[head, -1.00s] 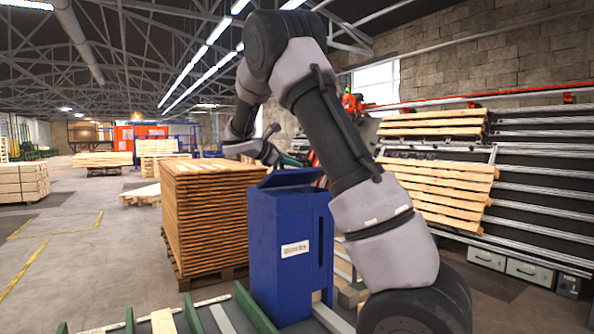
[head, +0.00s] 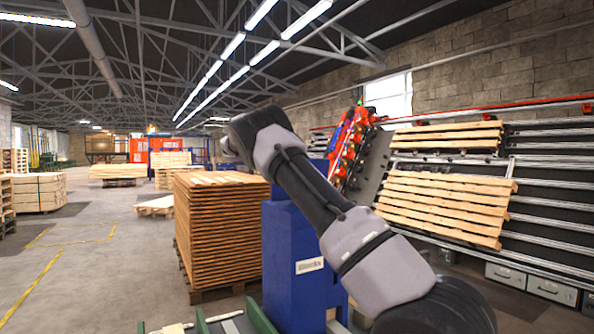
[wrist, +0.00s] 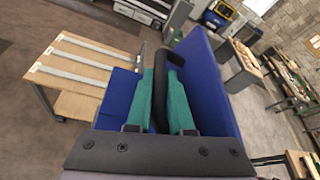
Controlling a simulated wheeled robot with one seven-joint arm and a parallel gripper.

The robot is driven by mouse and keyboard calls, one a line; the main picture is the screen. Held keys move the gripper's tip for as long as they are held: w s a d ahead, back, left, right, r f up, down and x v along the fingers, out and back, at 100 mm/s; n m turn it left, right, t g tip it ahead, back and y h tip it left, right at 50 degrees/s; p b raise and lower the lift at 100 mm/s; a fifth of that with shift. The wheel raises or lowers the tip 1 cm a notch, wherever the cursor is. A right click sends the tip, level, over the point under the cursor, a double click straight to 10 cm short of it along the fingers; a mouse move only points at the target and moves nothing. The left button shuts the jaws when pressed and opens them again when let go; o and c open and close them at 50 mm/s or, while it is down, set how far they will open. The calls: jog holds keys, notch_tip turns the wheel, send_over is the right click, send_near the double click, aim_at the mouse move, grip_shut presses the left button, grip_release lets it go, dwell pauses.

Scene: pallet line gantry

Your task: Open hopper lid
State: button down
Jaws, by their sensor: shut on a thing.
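The blue hopper (head: 300,275) stands in front of me in the head view, with a white label on its front. My arm crosses in front of its top and hides most of the lid and my gripper there. In the wrist view, the green fingers of my gripper (wrist: 161,85) are shut on a black curved handle (wrist: 172,48). A blue panel, seemingly the lid (wrist: 218,85), stands close on the right of the fingers. More blue surface shows to their left; I cannot tell whether it is lid or hopper body.
A tall stack of wooden boards (head: 215,235) stands on a pallet left of the hopper. Slatted pallet panels (head: 445,205) lean on a rack at the right. Green conveyor rails (head: 255,315) run at the hopper's foot. Open floor lies at the left.

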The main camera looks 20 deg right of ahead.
jog(key=shift+w+a+f+n+g, duration=0.15)
jog(key=shift+w+f+n+g, duration=0.1)
jog(key=shift+w, duration=0.3)
jog(key=shift+w+a+f+n+g, duration=0.15)
jog(key=shift+w+f+n, duration=0.1)
jog(key=shift+w, duration=0.3)
jog(key=c, duration=0.8)
grip_release()
jog(key=shift+d, duration=0.1)
jog(key=v, duration=0.7)
jog(key=shift+a, duration=0.3)
